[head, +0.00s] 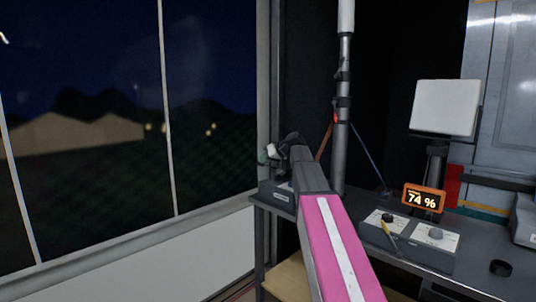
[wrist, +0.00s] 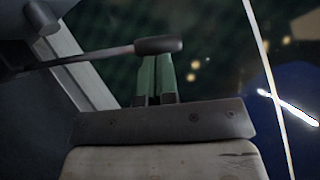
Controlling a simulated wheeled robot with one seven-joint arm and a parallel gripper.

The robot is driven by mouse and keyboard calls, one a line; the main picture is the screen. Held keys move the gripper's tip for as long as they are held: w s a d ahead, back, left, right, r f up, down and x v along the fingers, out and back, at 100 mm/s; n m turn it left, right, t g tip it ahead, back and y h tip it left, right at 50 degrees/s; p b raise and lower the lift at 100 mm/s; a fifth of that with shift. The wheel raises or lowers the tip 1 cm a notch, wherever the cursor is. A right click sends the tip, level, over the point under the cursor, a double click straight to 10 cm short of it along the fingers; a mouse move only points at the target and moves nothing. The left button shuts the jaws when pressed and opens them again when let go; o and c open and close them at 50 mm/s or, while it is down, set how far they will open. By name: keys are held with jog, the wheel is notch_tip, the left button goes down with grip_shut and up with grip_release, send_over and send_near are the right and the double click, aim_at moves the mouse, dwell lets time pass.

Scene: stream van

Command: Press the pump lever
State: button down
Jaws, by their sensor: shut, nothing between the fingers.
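The pump lever (wrist: 110,53) is a dark rod with a thick rounded grip in the wrist view. It enters from the left, and its grip end (wrist: 158,45) lies across the tips of my gripper's green fingers. My gripper (wrist: 155,62) is shut and empty; whether it touches the grip is unclear. In the head view my gripper (head: 265,156) is at the far end of my pink arm, above a grey box (head: 279,196) at the table's left end. I cannot make out the lever there, as my wrist covers that spot.
A dark mast (head: 342,150) stands behind the table. An orange display (head: 424,198) reads 74 %. A control box (head: 410,240) with two knobs, a white panel (head: 446,107) and a small black ring (head: 501,267) are to the right. A large window (head: 90,120) is left.

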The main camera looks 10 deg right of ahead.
notch_tip(320, 180, down, 6)
jog(key=s+a+n+t+h, duration=0.1)
jog(key=a+n+h, duration=0.1)
jog(key=shift+s, duration=0.2)
dwell(0.4)
jog(key=w+r+v, duration=0.1)
jog(key=r+v, duration=0.1)
jog(key=v, duration=1.1)
jog(key=shift+w+a+r, duration=0.2)
jog(key=shift+a+r, duration=0.1)
jog(key=shift+a, duration=0.05)
jog(key=shift+f, duration=0.15)
dwell(0.6)
